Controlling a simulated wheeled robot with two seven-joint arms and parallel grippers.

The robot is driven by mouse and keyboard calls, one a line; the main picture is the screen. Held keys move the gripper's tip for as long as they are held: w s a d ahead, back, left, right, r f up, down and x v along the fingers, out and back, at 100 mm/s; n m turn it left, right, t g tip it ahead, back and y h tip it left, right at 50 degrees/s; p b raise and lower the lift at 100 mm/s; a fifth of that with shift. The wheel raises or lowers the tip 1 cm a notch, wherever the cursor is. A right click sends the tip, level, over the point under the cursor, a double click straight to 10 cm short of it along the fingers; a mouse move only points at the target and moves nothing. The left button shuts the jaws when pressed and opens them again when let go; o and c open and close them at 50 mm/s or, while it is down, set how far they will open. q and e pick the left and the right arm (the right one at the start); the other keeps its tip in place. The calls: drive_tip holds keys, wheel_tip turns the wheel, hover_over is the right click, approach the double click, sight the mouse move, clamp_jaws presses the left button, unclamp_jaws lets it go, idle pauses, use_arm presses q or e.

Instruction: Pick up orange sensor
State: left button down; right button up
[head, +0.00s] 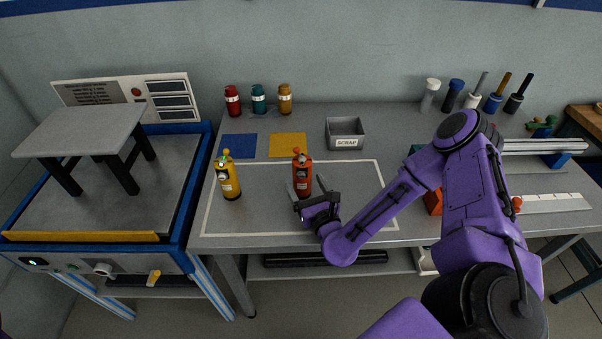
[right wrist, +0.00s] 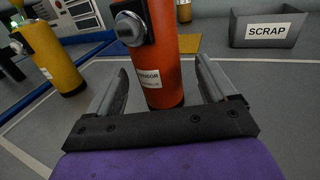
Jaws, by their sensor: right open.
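The orange sensor (head: 302,174) is an upright orange-red cylinder with a white label, standing on the grey bench inside the white outline. In the right wrist view the orange sensor (right wrist: 164,60) stands between and just beyond the open fingers, with a round metal knob on its side. My right gripper (head: 308,188) is open, low over the bench, with its fingers to either side of the sensor; contact cannot be told. In the right wrist view my right gripper (right wrist: 160,85) holds nothing. My left gripper is not in view.
A yellow sensor-like cylinder (head: 229,178) stands left of the orange one. Behind are a blue mat (head: 238,147), a yellow mat (head: 288,145) and a grey SCRAP bin (head: 345,133). Several bottles line the back edge. A stool (head: 85,130) stands on the rig at left.

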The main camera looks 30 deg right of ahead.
drive_tip(key=x, duration=0.1)
drive_tip(key=p+x, duration=0.1)
drive_tip(key=x, duration=0.2)
drive_tip(key=shift+w+r+p, duration=0.2)
drive_tip(key=shift+r+p, duration=0.15)
drive_tip(key=shift+p, duration=0.05)
drive_tip(key=shift+w+f, duration=0.1)
drive_tip(key=shift+w, duration=0.15)
drive_tip(key=c, duration=1.1)
